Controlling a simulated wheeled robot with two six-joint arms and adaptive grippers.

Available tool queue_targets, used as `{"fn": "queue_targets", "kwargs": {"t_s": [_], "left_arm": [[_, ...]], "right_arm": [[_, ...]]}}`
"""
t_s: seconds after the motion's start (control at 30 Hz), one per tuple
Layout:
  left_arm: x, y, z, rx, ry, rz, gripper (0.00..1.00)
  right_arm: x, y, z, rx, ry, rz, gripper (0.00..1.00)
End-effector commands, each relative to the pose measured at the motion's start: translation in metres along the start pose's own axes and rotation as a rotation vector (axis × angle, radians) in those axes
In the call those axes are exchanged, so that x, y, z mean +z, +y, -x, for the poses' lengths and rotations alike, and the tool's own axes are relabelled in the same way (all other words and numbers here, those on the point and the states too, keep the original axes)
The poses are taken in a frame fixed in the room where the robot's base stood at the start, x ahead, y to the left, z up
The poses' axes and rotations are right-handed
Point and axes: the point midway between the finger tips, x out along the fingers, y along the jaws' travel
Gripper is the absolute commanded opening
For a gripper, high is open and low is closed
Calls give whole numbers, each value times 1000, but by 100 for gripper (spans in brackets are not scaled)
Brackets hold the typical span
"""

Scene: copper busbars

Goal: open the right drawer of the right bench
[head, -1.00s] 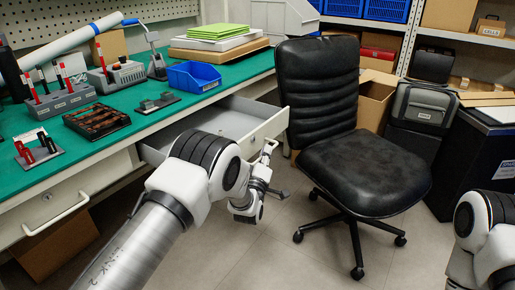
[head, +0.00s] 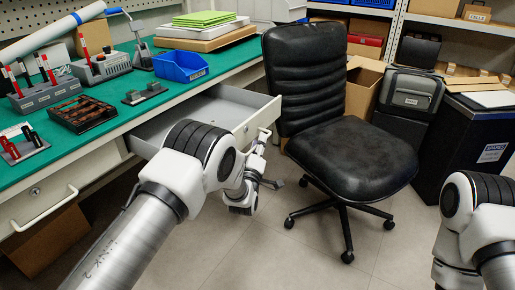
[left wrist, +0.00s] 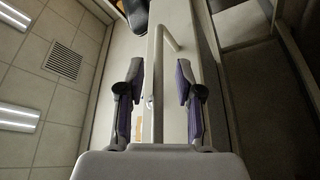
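The right drawer (head: 190,125) of the green-topped bench (head: 150,90) in the head view is pulled out, and its pale, empty-looking inside shows. My left gripper (head: 262,172) is just in front of the drawer front, low by its handle. In the left wrist view the drawer's bar handle (left wrist: 168,32) runs between the two spread fingers of my left gripper (left wrist: 160,88), with gaps on both sides. My left arm hides part of the drawer front in the head view. My right arm shows at the right edge, but its gripper is out of view.
A black office chair (head: 350,165) stands just right of the open drawer. The bench's left drawer (head: 40,195) is shut. A blue bin (head: 181,66), pen holders and a parts tray stand on the bench. Grey floor (head: 260,255) is clear in front.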

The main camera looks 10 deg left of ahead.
Motion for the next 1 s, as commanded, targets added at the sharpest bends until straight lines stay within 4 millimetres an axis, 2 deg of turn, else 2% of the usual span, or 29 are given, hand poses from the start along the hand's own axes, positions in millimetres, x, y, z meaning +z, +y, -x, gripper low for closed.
{"fn": "queue_targets", "kwargs": {"t_s": [0.17,0.4,0.53,0.7,1.0], "left_arm": [[1,0,24,-2,-4,-1,35],[1,-1,86,-4,-4,-2,35],[1,-1,109,-3,-3,-2,35],[0,-1,120,-2,0,0,35],[0,-1,119,-2,0,0,35]], "right_arm": [[0,0,0,0,0,0,40],[0,0,0,0,0,0,40],[0,0,0,0,0,0,40],[0,0,0,0,0,0,40],[0,0,0,0,0,0,40]]}}
